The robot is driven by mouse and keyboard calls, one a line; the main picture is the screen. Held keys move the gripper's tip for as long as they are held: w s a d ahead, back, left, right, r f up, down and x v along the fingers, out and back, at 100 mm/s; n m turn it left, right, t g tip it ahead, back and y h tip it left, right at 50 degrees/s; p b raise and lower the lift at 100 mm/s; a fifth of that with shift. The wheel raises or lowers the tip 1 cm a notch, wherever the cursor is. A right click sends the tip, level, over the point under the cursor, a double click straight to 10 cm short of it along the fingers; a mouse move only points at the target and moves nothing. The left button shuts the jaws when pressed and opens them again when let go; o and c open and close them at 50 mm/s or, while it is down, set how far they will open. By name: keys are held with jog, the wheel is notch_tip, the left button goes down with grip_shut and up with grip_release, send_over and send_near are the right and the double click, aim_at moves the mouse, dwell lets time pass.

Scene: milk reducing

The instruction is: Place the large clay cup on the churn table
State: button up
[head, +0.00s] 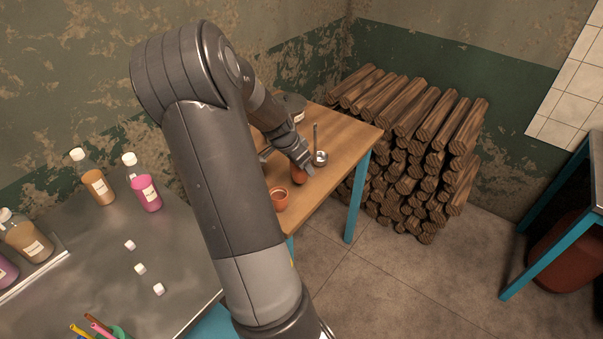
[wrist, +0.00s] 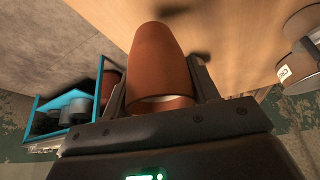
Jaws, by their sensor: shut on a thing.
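My gripper (head: 302,164) is over the wooden-topped table with blue legs (head: 345,133), and its fingers are shut on a reddish-brown clay cup (wrist: 160,62). In the wrist view the cup sits between the two fingers (wrist: 163,88), with its pale rim toward the camera. In the head view only a small part of the held cup (head: 298,176) shows below the gripper. I cannot tell whether its base touches the tabletop. Another orange clay cup (head: 279,200) stands on the same table, nearer the front edge.
A small metal container (head: 320,158) with an upright handle stands just right of my gripper. A grey pot (head: 294,103) is at the table's back. Stacked logs (head: 420,140) lie beyond. The metal table (head: 100,280) at left holds bottles (head: 146,191) and white cubes (head: 140,269).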

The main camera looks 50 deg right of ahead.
aim_at(301, 173)
jog(key=shift+f, duration=2)
jog(key=shift+f, duration=0.1)
jog(key=o, duration=1)
